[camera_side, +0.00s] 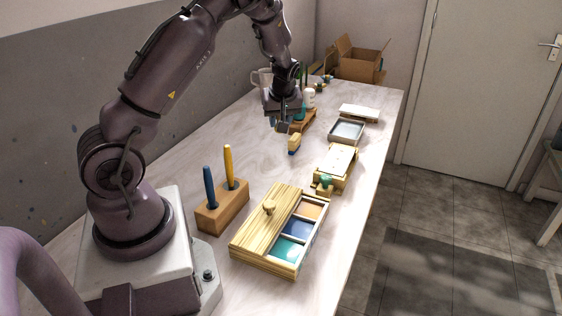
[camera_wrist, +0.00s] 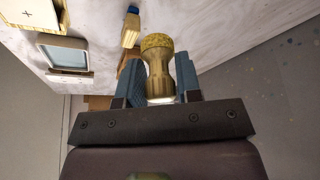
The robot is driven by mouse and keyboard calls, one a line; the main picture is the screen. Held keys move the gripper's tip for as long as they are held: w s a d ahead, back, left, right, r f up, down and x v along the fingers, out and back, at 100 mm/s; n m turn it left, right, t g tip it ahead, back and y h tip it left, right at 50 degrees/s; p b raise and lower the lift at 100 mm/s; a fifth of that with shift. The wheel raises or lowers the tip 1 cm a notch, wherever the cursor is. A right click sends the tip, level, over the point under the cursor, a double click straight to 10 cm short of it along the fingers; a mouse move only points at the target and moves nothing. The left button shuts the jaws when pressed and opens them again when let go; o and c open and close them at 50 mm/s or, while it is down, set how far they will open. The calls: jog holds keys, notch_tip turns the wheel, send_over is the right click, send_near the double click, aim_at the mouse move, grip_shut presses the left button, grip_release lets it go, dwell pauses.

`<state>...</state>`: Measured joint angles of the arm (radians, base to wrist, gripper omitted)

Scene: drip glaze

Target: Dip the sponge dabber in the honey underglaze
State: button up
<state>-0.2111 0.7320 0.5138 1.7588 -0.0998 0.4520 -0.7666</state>
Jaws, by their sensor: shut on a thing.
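My gripper (camera_side: 281,124) is shut on the sponge dabber (camera_wrist: 158,72), above the table near its middle. In the wrist view the dabber has a turned wooden handle and a speckled yellow sponge head, between the two blue-grey fingers of my gripper (camera_wrist: 160,82). In the side view the held dabber is too small to make out. The glaze box (camera_side: 262,250) stands at the front, well away from my gripper. Its visible compartments hold tan-orange glaze (camera_side: 311,209), which looks like the honey underglaze, blue glaze (camera_side: 298,228) and teal glaze (camera_side: 289,250). A knobbed wooden lid (camera_side: 270,220) lies left of them.
A wooden block (camera_side: 222,213) holds blue and yellow upright handles. A yellow-and-blue tool (camera_side: 294,143) is below my gripper, also in the wrist view (camera_wrist: 131,30). A tile stand (camera_side: 338,160), teal-topped piece (camera_side: 325,182) and grey tray (camera_side: 347,131) line the right side.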

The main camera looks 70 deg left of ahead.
jog(key=shift+r, duration=0.1)
jog(key=shift+w+d, duration=0.25)
jog(key=shift+d, duration=0.05)
jog(key=w+d+f+m+t, duration=0.1)
jog(key=w+d+m, duration=0.2)
jog(key=d, duration=0.9)
jog(key=shift+h, duration=0.3)
jog(key=d, duration=0.2)
jog(key=s+d+f+m, duration=0.1)
jog(key=d, duration=0.1)
jog(key=d+m, duration=0.1)
jog(key=d, duration=0.1)
jog(key=shift+s+d+f, duration=0.15)
jog(key=shift+f, duration=0.05)
jog(key=shift+m+t, duration=0.5)
jog(key=shift+t, duration=0.1)
jog(key=s+d, duration=0.1)
jog(key=s+d+f, duration=0.1)
jog(key=s+d, duration=0.1)
jog(key=shift+s+d+f, duration=0.1)
jog(key=shift+f, duration=0.2)
